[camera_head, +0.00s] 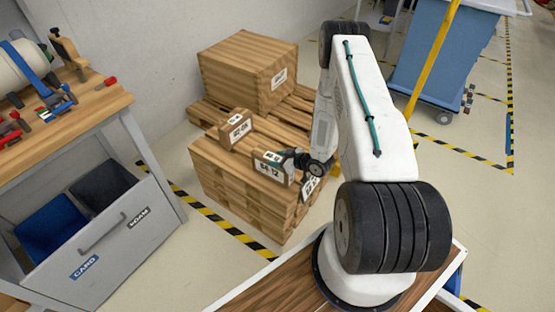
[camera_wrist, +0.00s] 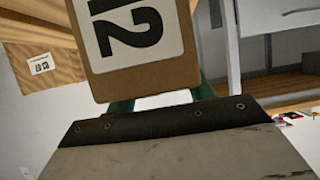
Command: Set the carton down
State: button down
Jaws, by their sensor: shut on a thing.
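My gripper (camera_head: 301,160) is at the front right of a stack of wooden pallets (camera_head: 240,185), shut on a small brown carton (camera_head: 268,168) with a white number label. In the wrist view the held carton (camera_wrist: 145,45) fills the top middle, its label showing "12", with green finger parts (camera_wrist: 122,106) below it. The carton is over the pallet stack's near end. I cannot tell whether its underside touches the boards.
Another small labelled carton (camera_head: 235,127) sits on the pallets just behind. A large wooden-looking box (camera_head: 248,72) stands at the back by the wall. A workbench (camera_head: 80,120) with bins is at left, a blue cart (camera_head: 440,55) at right. Striped tape (camera_head: 225,225) marks the floor.

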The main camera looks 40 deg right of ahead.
jog(key=shift+f, duration=0.1)
jog(key=c, duration=0.6)
grip_release()
